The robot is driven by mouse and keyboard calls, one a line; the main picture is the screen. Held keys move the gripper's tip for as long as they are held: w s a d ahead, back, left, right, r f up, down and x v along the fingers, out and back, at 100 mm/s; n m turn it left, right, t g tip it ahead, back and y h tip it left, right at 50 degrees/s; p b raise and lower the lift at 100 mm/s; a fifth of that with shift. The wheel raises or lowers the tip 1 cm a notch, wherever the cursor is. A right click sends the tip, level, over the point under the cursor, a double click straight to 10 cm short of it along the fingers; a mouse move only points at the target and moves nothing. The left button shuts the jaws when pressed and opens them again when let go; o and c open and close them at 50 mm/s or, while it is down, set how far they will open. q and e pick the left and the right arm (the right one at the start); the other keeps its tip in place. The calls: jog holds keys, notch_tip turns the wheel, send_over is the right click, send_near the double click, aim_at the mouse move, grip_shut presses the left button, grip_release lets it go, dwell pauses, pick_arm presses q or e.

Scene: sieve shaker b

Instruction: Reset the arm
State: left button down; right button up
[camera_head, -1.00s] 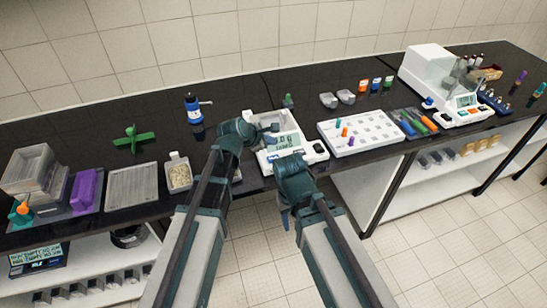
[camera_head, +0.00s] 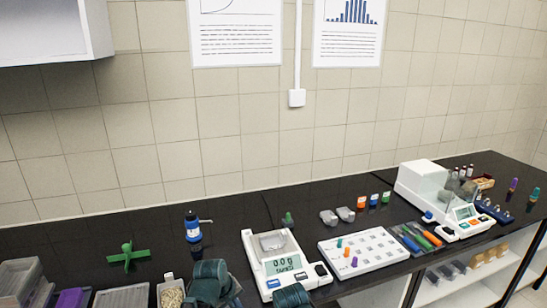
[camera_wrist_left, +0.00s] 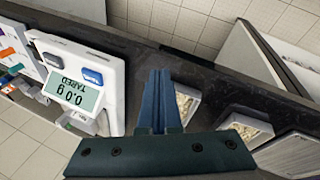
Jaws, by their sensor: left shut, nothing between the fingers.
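My left gripper (camera_wrist_left: 159,82) shows in the left wrist view, its two blue fingers shut together with nothing between them. It points over the dark bench between the white balance (camera_wrist_left: 110,75) and a small container of pale grains (camera_wrist_left: 186,106). In the head view, a teal part of my left arm (camera_head: 209,284) is at the bottom edge, left of the balance (camera_head: 292,252). A teal part of my right arm (camera_head: 290,297) is at the bottom edge in front of the balance. Neither gripper's fingers show in the head view. The balance display reads 0.0 g, TARED.
The container of grains (camera_head: 171,289) stands left of my left arm. A green cross-shaped object (camera_head: 128,256) and a blue bottle (camera_head: 192,226) stand on the bench. A white tray (camera_head: 362,252) lies right of the balance, with a boxy white instrument (camera_head: 424,190) beyond it.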

pick_arm(q)
jog(key=s+a+f+m+g+y, duration=0.1)
jog(key=s+a+m+g+y, duration=0.1)
jog(key=s+a+m, duration=0.5)
jog(key=s+d+m+g+y, duration=0.1)
jog(key=s+d+m, duration=0.3)
jog(key=s+d, duration=0.3)
jog(key=d, duration=0.4)
jog(key=shift+s+d+g, duration=0.2)
jog(key=shift+d+g, duration=0.1)
